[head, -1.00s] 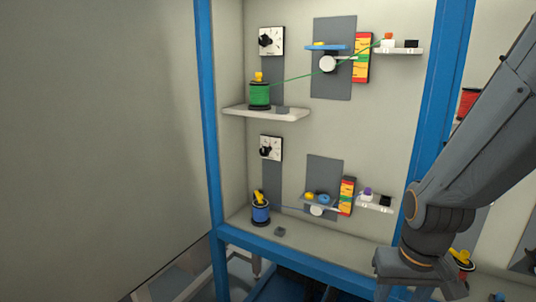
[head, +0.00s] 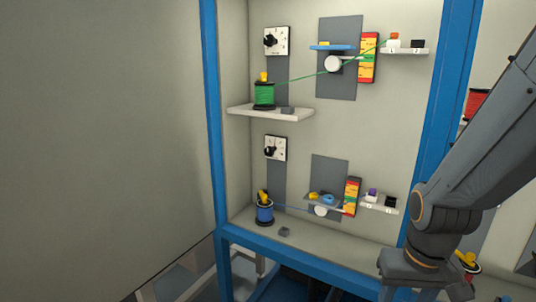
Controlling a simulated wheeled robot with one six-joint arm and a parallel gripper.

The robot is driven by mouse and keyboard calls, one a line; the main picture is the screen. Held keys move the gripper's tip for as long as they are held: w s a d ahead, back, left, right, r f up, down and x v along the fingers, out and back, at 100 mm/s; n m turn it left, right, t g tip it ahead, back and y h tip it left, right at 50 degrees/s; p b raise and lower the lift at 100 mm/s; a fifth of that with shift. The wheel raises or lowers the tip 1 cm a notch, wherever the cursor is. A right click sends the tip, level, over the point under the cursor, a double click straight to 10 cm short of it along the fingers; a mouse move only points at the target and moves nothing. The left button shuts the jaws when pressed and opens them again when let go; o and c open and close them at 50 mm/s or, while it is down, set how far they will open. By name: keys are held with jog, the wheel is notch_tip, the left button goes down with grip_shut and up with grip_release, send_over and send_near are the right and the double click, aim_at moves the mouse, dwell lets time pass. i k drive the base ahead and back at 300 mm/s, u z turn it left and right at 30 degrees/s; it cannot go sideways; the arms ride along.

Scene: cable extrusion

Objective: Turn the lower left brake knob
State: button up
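The lower left brake knob (head: 271,151) is a small black knob on a white dial plate (head: 282,144), mounted on a grey strip on the back wall. A blue spool (head: 264,213) with a yellow top stands below it. A similar upper brake knob (head: 270,41) sits on its own white plate above. My arm rises along the right side of the head view and leaves the picture at the top right. My gripper is not in view, and no part of my arm covers the lower left knob.
A green spool (head: 264,95) stands on a white shelf (head: 240,111) between the two knobs. Blue frame posts (head: 211,120) and a lower blue rail (head: 310,258) border the cell. A small grey block (head: 284,232) lies on the ledge near the blue spool.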

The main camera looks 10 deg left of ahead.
aim_at(269, 151)
jog(key=k, duration=1.3)
jog(key=u, duration=0.8)
jog(key=i, duration=1.35)
jog(key=z, duration=0.4)
